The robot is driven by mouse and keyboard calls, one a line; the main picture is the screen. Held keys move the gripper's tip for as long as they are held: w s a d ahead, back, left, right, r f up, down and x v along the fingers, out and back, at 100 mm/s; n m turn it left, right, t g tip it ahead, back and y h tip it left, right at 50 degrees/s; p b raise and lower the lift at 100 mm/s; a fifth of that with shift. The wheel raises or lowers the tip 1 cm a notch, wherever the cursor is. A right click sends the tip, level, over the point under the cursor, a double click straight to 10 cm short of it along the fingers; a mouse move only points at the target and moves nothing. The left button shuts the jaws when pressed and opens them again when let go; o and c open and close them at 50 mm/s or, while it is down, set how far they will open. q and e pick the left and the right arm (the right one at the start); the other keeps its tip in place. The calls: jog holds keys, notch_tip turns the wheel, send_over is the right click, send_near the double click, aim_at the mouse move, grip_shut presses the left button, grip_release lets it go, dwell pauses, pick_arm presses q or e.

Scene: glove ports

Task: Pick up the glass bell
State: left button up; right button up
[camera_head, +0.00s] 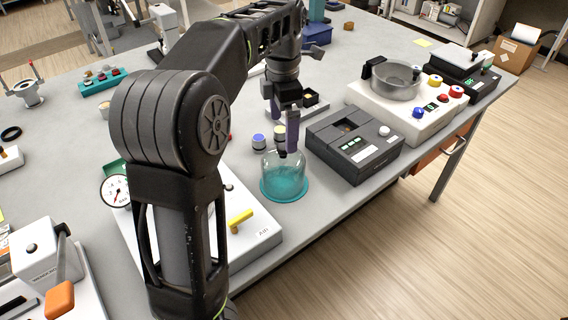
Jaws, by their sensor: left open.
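The glass bell (284,176) is a clear dome with a teal-tinted base. It stands upright on the grey bench, right of the white panel with the yellow handle. My left gripper (288,145) is open and points down just above the top of the bell. One finger largely covers the bell's top, so I cannot tell whether they touch. My right gripper is not in view.
A dark grey instrument box (354,143) stands close to the right of the bell. A white device with a metal bowl (395,82) is beyond it. A white panel (250,238) with a yellow handle (240,217) and a pressure gauge (116,190) lie to the left. Small capped jars (259,142) stand behind the bell. The bench's front edge is near.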

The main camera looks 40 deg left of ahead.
aim_at(283, 146)
pick_arm(q)
notch_tip(283, 146, down, 2)
jog(key=shift+f+b, duration=0.25)
jog(key=shift+b, duration=0.1)
jog(key=shift+f, duration=0.1)
jog(key=shift+w+a+f+p, duration=0.1)
jog(key=shift+f+p, duration=0.4)
jog(key=shift+f, duration=2.1)
